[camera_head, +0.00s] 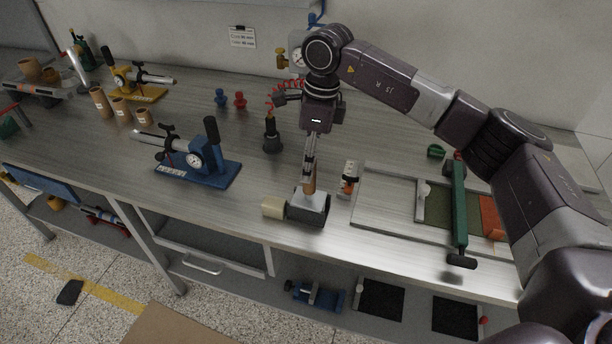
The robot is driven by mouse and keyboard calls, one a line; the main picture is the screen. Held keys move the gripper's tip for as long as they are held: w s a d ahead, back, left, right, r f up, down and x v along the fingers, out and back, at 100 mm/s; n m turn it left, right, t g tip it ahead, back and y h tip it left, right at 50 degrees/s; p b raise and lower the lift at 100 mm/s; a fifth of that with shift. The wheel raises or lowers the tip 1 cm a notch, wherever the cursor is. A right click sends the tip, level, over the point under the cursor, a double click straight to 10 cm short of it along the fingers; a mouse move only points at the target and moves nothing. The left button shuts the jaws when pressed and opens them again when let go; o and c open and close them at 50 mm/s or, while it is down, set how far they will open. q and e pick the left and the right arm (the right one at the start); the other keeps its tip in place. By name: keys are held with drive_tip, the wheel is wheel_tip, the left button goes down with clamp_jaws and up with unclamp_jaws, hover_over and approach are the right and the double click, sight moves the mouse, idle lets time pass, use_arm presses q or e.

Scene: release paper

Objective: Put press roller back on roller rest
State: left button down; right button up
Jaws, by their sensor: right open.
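My right gripper (309,168) points straight down near the front edge of the bench, its narrow fingers open. Just below the fingertips, a tan handle (310,184) stands upright, seemingly part of the press roller. It sits at a light grey and dark block (307,208), which looks like the roller rest. The fingers overlap the handle's top in the picture; I cannot tell whether they touch it. A cream cylinder (272,208) lies against the block's left side; I cannot tell whether it belongs to the roller. My left gripper is not in view.
Further right is a framed board (384,212) with a green bar (459,208).

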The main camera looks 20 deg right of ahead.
drive_tip(key=r, duration=0.5)
drive_tip(key=shift+s+d+r, duration=0.1)
drive_tip(key=shift+d+r, duration=0.15)
drive_tip(key=shift+d, duration=0.1)
